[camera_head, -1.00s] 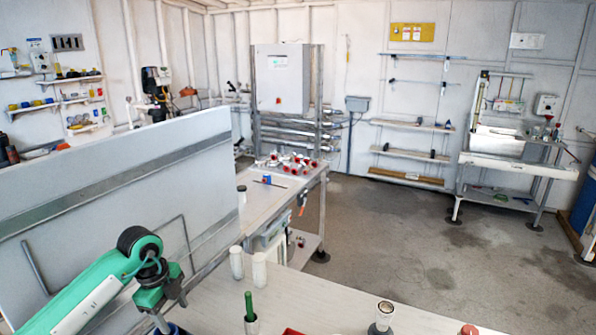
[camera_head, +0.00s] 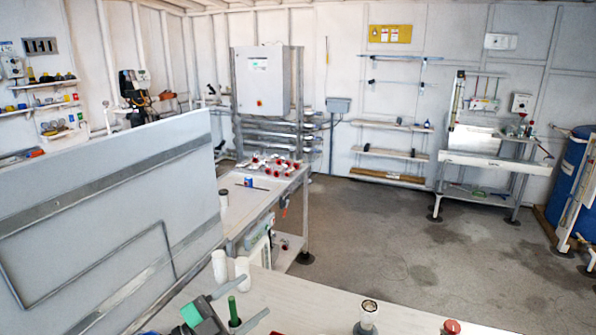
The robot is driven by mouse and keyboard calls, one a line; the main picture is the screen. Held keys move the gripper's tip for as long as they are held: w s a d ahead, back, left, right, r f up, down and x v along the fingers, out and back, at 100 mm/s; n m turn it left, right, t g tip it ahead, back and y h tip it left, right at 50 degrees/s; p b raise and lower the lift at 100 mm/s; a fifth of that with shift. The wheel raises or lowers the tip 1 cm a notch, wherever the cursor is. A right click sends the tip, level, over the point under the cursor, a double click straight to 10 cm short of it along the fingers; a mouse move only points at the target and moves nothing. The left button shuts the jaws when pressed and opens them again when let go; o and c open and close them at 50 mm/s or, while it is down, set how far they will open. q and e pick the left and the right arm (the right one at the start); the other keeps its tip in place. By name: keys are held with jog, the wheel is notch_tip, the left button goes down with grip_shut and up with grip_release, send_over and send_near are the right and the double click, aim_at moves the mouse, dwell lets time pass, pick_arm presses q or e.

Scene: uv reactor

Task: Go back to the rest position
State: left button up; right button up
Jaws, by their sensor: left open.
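My left gripper (camera_head: 240,303) shows at the bottom edge, left of centre, over the near end of the white bench (camera_head: 300,300). Its two grey-green fingers point right and stand apart, so it is open. A thin green upright rod (camera_head: 233,309) shows in the gap between the fingers; I cannot tell whether they touch it. My right gripper is not in view.
Two white cylinders (camera_head: 220,268) stand close beyond the gripper. A cream-topped jar (camera_head: 368,316) and a red-capped item (camera_head: 451,327) stand to the right. A tall grey panel (camera_head: 110,220) fills the left. The floor (camera_head: 400,240) beyond is clear.

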pick_arm(q)
jog(key=s+a+f+n+t+y, duration=0.1)
jog(key=s+a+f+n+y, duration=0.3)
jog(key=a+f+n+y, duration=0.45)
jog(key=s+a+f+n+y, duration=0.3)
jog(key=a+f+n+y, duration=0.35)
jog(key=n+y, duration=0.4)
jog(key=s+d+f+m+g+h, duration=0.1)
jog(key=s+f+g, duration=0.45)
jog(key=s, duration=0.45)
jog(key=s+d+f+g+h, duration=0.1)
jog(key=s+f+g, duration=0.4)
jog(key=s, duration=0.4)
notch_tip(320, 180, down, 31)
jog(key=s, duration=0.1)
jog(key=s+a+f+m+g, duration=0.1)
jog(key=s+a+f+g, duration=0.1)
jog(key=s+f, duration=1.7)
jog(key=shift+s+a+f+y, duration=0.3)
jog(key=shift+a+f, duration=0.3)
jog(key=shift+f, duration=0.1)
